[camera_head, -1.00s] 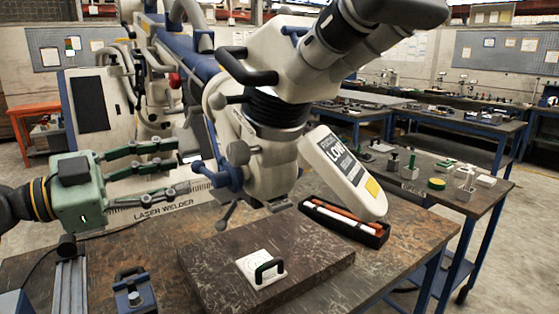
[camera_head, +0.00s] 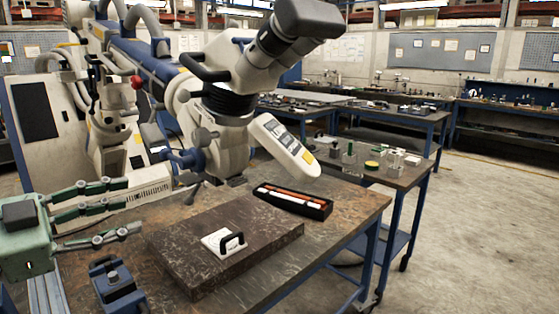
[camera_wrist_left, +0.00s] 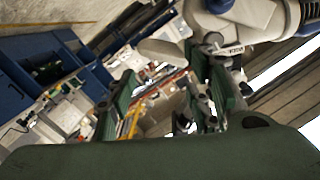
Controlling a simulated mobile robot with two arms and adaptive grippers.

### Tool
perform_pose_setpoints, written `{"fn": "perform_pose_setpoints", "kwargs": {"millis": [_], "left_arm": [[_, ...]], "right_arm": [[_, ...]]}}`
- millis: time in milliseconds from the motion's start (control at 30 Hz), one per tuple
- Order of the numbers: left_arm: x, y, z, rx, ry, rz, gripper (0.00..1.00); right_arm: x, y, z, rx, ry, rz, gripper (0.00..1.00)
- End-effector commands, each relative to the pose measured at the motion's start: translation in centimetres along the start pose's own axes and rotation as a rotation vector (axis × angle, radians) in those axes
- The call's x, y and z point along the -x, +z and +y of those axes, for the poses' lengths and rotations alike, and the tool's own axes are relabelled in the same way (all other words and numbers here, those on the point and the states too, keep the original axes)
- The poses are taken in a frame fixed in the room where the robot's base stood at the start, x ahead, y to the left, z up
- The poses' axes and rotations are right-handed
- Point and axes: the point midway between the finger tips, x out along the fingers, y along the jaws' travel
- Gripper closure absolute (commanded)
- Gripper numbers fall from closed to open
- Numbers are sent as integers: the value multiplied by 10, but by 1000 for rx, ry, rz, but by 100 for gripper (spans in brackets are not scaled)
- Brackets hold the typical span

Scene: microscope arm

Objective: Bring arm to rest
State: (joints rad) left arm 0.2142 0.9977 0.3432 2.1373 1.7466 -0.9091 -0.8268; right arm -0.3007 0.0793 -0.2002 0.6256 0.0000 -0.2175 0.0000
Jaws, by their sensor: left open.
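The microscope arm carries a white microscope head (camera_head: 240,75) with black eyepieces (camera_head: 300,30), hanging over the bench. A blue knob (camera_head: 187,160) sticks out at the lower left of the head. A white labelled panel (camera_head: 285,145) hangs at its lower right. My left gripper (camera_head: 132,206) is open and empty at the left, its green fingers pointing right, short of and apart from the blue knob. In the left wrist view the open fingers (camera_wrist_left: 166,92) show, with part of a white body (camera_wrist_left: 245,20) above them. My right gripper is not in view.
A brown slab (camera_head: 190,265) on the workbench (camera_head: 350,205) holds a white plate (camera_head: 215,245) with a black handle. A black tray (camera_head: 315,208) with orange and white rods lies behind it. A blue clamp block (camera_head: 115,285) stands in front of my left gripper. Open floor lies right.

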Motion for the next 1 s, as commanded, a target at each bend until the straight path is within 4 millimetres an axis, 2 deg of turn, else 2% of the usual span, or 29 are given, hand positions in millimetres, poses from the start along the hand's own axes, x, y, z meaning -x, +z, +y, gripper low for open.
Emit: {"fn": "perform_pose_setpoints", "kwargs": {"millis": [100, 200, 367, 467, 567, 600, 700, 800, 900, 1000], "left_arm": [[-9, 27, 16, 37, 17, -51, 53], [-16, 53, 33, 72, 31, -105, 53], [-27, 107, 73, 148, 58, -224, 53], [-33, 152, 113, 220, 78, -332, 53], [-32, 202, 169, 316, 89, -478, 53], [-29, 222, 193, 358, 88, -542, 53], [-16, 259, 251, 458, 70, -700, 53], [3, 284, 300, 550, 30, -846, 53], [22, 297, 336, 625, -21, -965, 53], [40, 303, 363, 689, -74, -1063, 53]], "right_arm": [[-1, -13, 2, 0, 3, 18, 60], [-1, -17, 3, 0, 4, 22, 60], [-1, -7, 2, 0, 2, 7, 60], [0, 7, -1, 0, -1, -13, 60], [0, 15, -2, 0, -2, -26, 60], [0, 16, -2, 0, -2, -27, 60], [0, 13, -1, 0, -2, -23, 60], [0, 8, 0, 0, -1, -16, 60], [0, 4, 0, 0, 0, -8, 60], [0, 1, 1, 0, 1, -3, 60]]}}
